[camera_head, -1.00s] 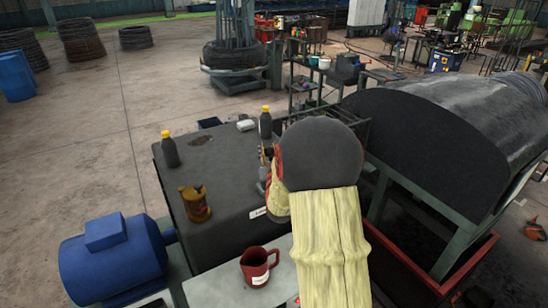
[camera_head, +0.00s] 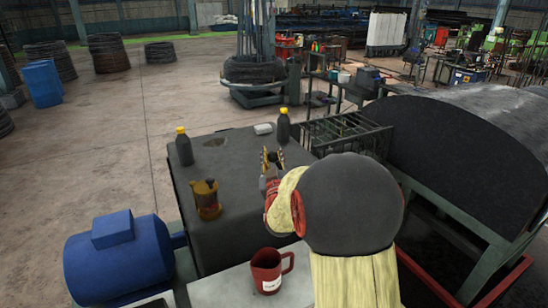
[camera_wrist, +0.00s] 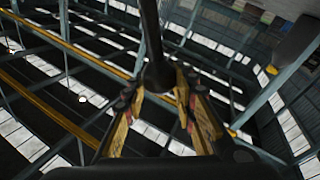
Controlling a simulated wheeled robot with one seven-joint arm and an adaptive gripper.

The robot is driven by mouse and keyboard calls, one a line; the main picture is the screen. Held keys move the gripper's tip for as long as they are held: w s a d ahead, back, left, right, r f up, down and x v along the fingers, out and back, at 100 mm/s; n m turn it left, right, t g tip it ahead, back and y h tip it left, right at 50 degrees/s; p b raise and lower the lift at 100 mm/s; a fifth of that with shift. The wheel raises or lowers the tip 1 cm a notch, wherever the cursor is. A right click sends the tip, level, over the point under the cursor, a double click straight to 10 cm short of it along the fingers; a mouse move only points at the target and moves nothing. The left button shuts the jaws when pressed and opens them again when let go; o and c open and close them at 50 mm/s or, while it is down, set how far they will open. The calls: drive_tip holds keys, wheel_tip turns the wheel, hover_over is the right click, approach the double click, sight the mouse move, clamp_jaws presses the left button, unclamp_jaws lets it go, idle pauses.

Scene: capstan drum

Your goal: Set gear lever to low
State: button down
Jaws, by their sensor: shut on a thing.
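In the wrist view, a dark round rod, which I take as the gear lever (camera_wrist: 151,30), comes down from the top edge to a thicker dark end. My gripper (camera_wrist: 160,92) has its yellow-and-black fingers on both sides of that end and is shut on it. In the head view, my gripper (camera_head: 272,159) shows small and partly, above the right part of the dark gearbox housing (camera_head: 235,225). My arm hides the lever's base and the housing's right front there. No low or high marking is readable.
A red mug (camera_head: 267,271) stands on a pale surface in front. A blue motor (camera_head: 115,258) is at left, the large drum (camera_head: 455,165) at right.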

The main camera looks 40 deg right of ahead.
drive_tip(key=shift+a+f, duration=0.1)
drive_tip(key=shift+f, duration=0.35)
drive_tip(key=c, duration=1.8)
unclamp_jaws()
drive_tip(key=shift+o, duration=1.2)
drive_tip(key=shift+a, duration=0.1)
drive_tip(key=shift+o, duration=0.4)
drive_tip(key=shift+r, duration=0.1)
drive_tip(key=shift+r, duration=0.15)
drive_tip(key=shift+s, duration=0.1)
drive_tip(key=v, duration=1.2)
